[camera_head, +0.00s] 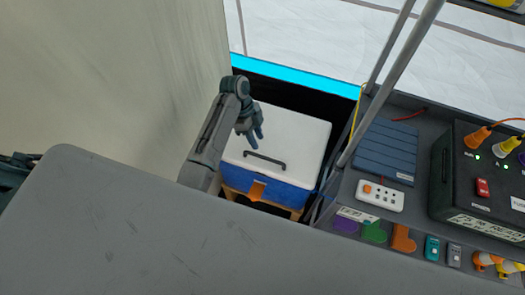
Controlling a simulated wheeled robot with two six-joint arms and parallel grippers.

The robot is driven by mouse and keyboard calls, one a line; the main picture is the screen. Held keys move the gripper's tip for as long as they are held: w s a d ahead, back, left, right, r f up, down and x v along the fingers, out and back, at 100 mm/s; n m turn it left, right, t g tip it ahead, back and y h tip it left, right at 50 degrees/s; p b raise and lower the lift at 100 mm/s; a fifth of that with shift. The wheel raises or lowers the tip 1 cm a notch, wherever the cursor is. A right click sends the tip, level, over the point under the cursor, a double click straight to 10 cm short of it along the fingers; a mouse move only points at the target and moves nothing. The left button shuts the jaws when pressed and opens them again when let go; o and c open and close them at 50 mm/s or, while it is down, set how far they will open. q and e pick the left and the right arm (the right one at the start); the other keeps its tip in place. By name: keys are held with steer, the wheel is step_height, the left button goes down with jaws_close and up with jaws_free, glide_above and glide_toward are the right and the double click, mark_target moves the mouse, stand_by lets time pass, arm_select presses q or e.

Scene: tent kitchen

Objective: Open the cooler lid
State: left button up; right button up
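The cooler has a blue body (285,191) and a white lid (300,130). The lid lies shut on the body. A dark handle (265,161) runs across the lid near its front edge, and an orange latch (257,190) is on the front. My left gripper (256,142) is over the left part of the lid, just behind the handle, with its fingers apart and nothing between them. I cannot tell whether it touches the lid. My arm hides the cooler's left side. My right gripper is not in view.
A wooden stand (282,208) shows under the cooler. A grey surface (150,240) fills the front. A pale wall (110,70) is close on the left. Metal poles (392,80) and a shelf with a power strip (380,195) and a black box (480,180) stand on the right.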

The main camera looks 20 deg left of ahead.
mark_target(264, 157)
arm_select(q)
steer(key=x, duration=0.7)
steer(key=shift+d+f, duration=0.1)
steer(key=shift+f, duration=0.05)
jaws_close()
